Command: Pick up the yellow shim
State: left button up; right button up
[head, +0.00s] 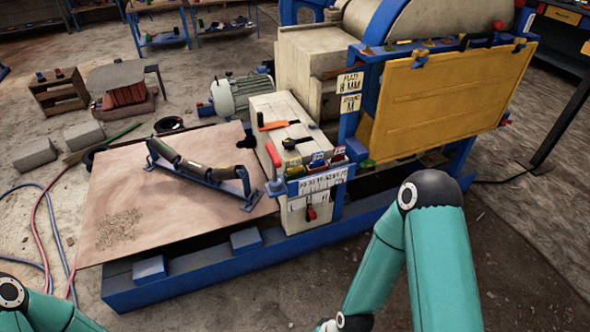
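Several small coloured pieces stand in a row on a blue rack (318,180) with white lettered labels, at the front corner of the crusher. Only a link of my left arm shows in the bottom left corner. Its gripper is also outside the picture.
A large yellow panel (450,88) stands right of the rack on a blue frame. An orange-handled tool (277,124) lies on the pale housing. Left are a brown sheet (125,210) with a roller on a blue bracket (205,170), and a grey motor (240,92). Hoses lie on the floor.

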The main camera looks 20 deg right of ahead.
aim_at(294, 162)
jog(key=u, duration=0.1)
jog(key=i, duration=1)
jog(key=z, duration=0.1)
